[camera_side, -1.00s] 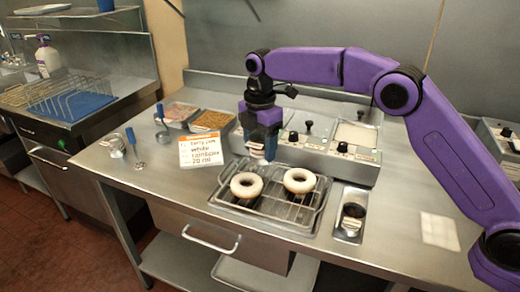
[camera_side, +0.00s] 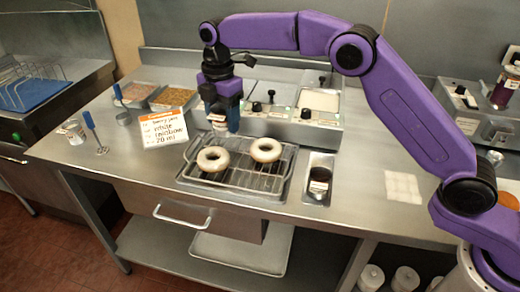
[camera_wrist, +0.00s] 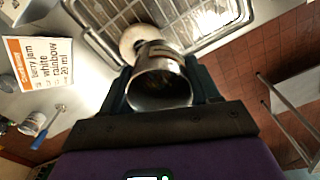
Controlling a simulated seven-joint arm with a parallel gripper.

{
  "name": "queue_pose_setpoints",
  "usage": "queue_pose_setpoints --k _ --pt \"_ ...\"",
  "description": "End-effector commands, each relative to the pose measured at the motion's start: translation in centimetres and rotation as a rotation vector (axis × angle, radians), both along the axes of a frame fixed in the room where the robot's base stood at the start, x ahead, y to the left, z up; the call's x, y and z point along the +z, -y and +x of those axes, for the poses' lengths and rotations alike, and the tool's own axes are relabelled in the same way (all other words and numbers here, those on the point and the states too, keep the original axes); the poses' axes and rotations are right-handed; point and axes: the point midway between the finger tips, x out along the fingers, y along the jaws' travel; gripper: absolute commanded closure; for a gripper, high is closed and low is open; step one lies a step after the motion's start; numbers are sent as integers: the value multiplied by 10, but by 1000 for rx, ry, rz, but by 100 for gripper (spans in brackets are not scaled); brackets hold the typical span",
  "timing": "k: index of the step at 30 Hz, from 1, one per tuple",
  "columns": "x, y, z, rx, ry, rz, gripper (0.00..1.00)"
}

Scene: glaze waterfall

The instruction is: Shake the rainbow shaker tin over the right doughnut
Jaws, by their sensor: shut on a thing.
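My gripper (camera_side: 221,104) points down and is shut on a metal shaker tin (camera_side: 220,127), which is behind the rack and the doughnuts in the side picture. In the wrist view the tin (camera_wrist: 160,86) sits between the fingers, its dark round end facing the camera. The right doughnut (camera_side: 266,150) and the left doughnut (camera_side: 213,160) are both pale-topped and lie on the wire rack (camera_side: 235,186). One pale doughnut (camera_wrist: 133,38) shows in the wrist view, partly hidden behind the tin; I cannot tell which one. I see no sprinkles falling.
An order card (camera_side: 163,128) reading berry jam, white, rainbow, 20 ml stands left of the rack. Topping trays (camera_side: 175,97) and a unit with knobs (camera_side: 300,115) line the back. A dark jar (camera_side: 319,182) sits in a small tray on the right. The counter's right side is mostly clear.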

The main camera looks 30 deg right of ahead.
Motion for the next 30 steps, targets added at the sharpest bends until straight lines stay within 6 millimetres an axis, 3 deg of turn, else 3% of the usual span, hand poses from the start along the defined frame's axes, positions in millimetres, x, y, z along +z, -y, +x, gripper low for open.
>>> queue_pose_setpoints --k 18,23,30 --pt "1 4 0 -2 1 0 74" --pt "3 29 0 -4 1 0 74" --pt "3 85 -10 -5 1 1 74"
